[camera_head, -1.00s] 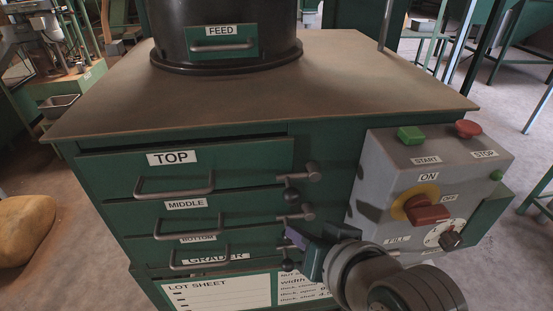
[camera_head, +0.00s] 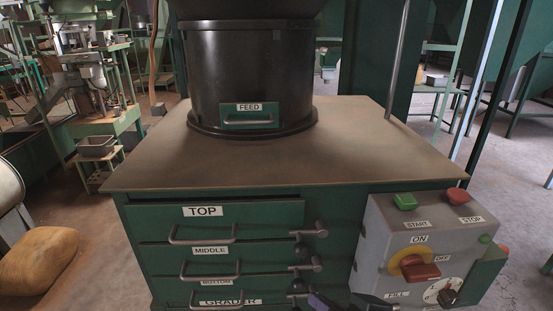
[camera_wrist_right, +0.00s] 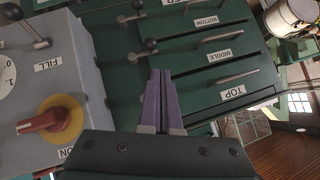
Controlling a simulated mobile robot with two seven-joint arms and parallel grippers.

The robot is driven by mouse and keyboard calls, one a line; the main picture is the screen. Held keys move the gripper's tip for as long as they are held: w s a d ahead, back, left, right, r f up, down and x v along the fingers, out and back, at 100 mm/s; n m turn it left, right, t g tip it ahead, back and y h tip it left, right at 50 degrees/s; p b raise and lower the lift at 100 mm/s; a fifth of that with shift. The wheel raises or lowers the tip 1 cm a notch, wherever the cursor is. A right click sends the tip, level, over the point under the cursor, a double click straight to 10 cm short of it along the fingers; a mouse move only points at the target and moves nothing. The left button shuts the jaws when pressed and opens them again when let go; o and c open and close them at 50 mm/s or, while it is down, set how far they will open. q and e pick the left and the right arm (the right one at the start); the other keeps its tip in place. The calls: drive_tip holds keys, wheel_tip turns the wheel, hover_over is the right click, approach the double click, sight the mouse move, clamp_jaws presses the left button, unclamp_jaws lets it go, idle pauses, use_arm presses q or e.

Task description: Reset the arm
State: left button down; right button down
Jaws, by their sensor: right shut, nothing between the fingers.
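My right gripper (camera_head: 318,301) shows only in part at the bottom edge of the head view, in front of the cabinet's lower drawers. In the wrist view its two purple fingers (camera_wrist_right: 160,88) lie side by side, shut with nothing between them. They point toward the green cabinet front, between the drawers and the grey control box. Most of my right arm is below the head view. My left gripper is not in view.
The green grader cabinet (camera_head: 340,240) has TOP (camera_head: 260,218), MIDDLE and BOTTOM drawers with protruding handles and side latch levers. The control box (camera_head: 380,235) with buttons and a red knob juts out at right. A black FEED hopper (camera_head: 240,70) stands on top. A sack (camera_head: 38,262) lies at left.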

drive_tip(key=s+d+r+n+g+h, duration=0.1)
drive_tip(key=s+d+r+n+g, duration=0.25)
drive_tip(key=s, duration=0.65)
drive_tip(key=s+d+r+g+h, duration=0.25)
drive_tip(key=s+d+r, duration=0.3)
drive_tip(key=s, duration=0.45)
wheel_tip(320, 180, up, 27)
drive_tip(key=s+p, duration=0.1)
drive_tip(key=p, duration=2.5)
drive_tip(key=shift+d+f+g+y+p, duration=0.2)
drive_tip(key=shift+d+g+y+p, duration=0.15)
drive_tip(key=shift+d, duration=0.1)
drive_tip(key=shift+n, duration=0.25)
